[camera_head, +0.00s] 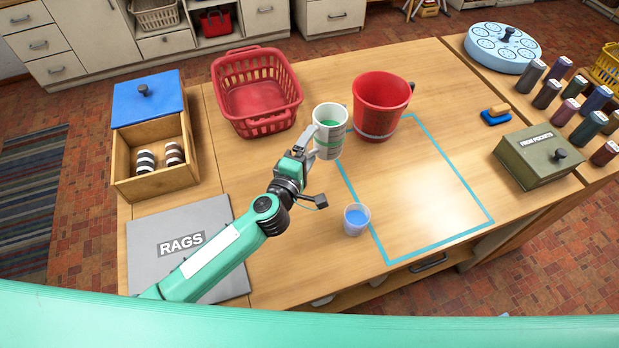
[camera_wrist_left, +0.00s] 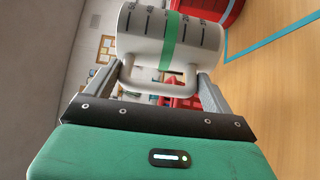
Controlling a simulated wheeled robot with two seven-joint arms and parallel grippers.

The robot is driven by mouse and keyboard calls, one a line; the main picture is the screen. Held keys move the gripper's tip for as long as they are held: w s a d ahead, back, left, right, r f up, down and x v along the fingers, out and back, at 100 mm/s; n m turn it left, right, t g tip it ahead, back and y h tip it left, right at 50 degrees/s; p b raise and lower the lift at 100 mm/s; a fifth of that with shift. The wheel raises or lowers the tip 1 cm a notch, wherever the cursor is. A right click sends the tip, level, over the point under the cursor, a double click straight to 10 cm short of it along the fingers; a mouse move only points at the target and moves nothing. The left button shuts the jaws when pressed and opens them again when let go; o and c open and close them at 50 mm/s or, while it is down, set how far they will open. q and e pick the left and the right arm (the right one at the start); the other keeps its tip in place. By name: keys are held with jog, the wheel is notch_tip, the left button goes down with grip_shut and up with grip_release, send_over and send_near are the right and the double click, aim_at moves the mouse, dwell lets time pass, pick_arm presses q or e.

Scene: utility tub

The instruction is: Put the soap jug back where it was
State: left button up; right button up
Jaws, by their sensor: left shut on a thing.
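The soap jug (camera_head: 330,142) is white with dark measuring marks and a green band, and green shows inside its open top. It is upright in the head view, left of the red bucket (camera_head: 379,108). My left gripper (camera_head: 307,141) is shut on its handle, with the jug beyond the fingers. The wrist view shows the jug (camera_wrist_left: 190,38) with its looped handle between the fingers (camera_wrist_left: 165,82). I cannot tell whether the jug's base touches the table. My right gripper is not in view.
A teal outlined rectangle (camera_head: 441,150) marks mostly bare table on the right. A small cup of blue liquid (camera_head: 356,218) stands by its left edge. A red basket (camera_head: 257,92), a wooden box (camera_head: 155,150) and a grey RAGS panel (camera_head: 160,238) lie left. A green box (camera_head: 538,157) is right.

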pick_arm(q)
notch_tip(320, 180, down, 12)
jog(key=b, duration=0.6)
jog(key=shift+r, duration=0.3)
jog(key=o, duration=1.3)
jog(key=shift+f, duration=0.2)
jog(key=shift+r, duration=0.15)
jog(key=b+v, duration=0.1)
jog(key=v, duration=1.1)
